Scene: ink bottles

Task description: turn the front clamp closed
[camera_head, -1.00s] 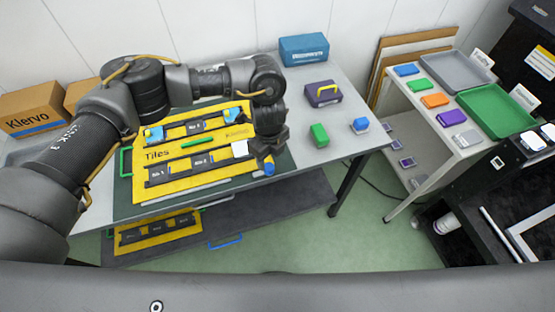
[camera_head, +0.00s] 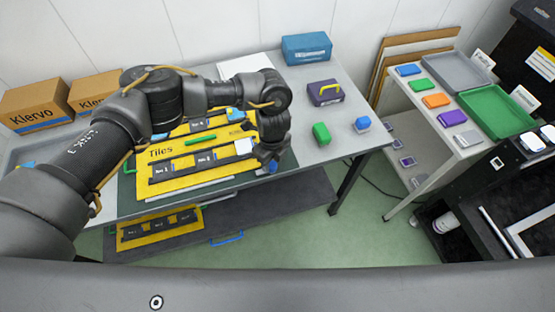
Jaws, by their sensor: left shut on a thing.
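A white piece (camera_head: 244,146) sits near the right end of the front rail. My left gripper (camera_head: 270,163) points down at the board's right front corner. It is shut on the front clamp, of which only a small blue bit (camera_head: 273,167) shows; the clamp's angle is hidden. My arm covers part of the back rail. My right gripper is not in view.
A green block (camera_head: 321,134), a blue block (camera_head: 362,124), a purple box (camera_head: 323,94) and a blue bin (camera_head: 306,48) stand on the table to the right. A second yellow board (camera_head: 160,230) lies on the shelf below. Cardboard boxes (camera_head: 36,107) stand at the back left.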

